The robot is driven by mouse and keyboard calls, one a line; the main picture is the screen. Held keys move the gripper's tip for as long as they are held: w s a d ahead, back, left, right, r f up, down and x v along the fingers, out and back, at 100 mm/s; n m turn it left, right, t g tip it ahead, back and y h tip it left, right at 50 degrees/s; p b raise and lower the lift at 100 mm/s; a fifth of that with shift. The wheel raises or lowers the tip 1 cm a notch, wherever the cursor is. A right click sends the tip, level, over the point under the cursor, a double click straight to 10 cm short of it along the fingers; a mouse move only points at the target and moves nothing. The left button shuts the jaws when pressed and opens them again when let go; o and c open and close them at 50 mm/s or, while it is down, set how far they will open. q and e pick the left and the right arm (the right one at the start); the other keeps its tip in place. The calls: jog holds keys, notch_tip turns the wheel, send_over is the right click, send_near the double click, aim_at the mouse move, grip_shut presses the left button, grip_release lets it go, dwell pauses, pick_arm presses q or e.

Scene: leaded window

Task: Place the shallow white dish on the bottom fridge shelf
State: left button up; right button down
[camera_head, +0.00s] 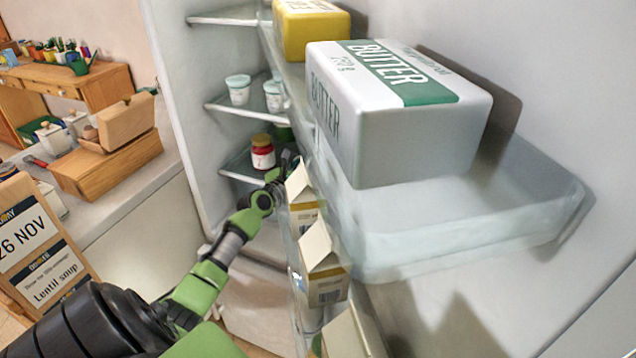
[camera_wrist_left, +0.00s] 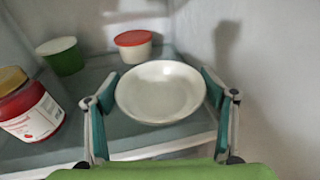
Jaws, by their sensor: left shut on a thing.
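The shallow white dish (camera_wrist_left: 160,95) is in the left wrist view, level, between the two fingers of my left gripper (camera_wrist_left: 160,80). The gripper is shut on it. In the head view my left gripper (camera_head: 281,172) reaches into the fridge, partly hidden by cartons, and the dish is hidden. The lowest glass shelf I can see in the head view (camera_head: 236,171) also shows under the dish in the left wrist view (camera_wrist_left: 90,84). I cannot tell whether the dish touches it. My right gripper is not in view.
A red jar (camera_head: 263,152), a green tub (camera_wrist_left: 62,56) and a red-lidded tub (camera_wrist_left: 133,46) stand on that shelf. Door shelves hold cartons (camera_head: 322,265) and a butter pack (camera_head: 395,110) close to my arm. White cups (camera_head: 238,90) stand on the shelf above.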

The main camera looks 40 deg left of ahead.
pick_arm(q)
jog(key=shift+w+a+f, duration=0.1)
jog(key=shift+w+f, duration=0.15)
notch_tip(320, 180, down, 2)
jog(key=shift+w+f+b, duration=0.15)
jog(key=shift+f+b, duration=0.1)
jog(key=shift+b, duration=0.65)
jog(key=shift+f, duration=0.4)
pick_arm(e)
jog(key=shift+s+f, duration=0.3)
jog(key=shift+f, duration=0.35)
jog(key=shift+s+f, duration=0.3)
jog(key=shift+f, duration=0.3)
pick_arm(q)
jog(key=shift+f+b, duration=0.15)
jog(key=shift+b, duration=0.15)
jog(key=o, duration=1.2)
jog(key=shift+o, duration=0.2)
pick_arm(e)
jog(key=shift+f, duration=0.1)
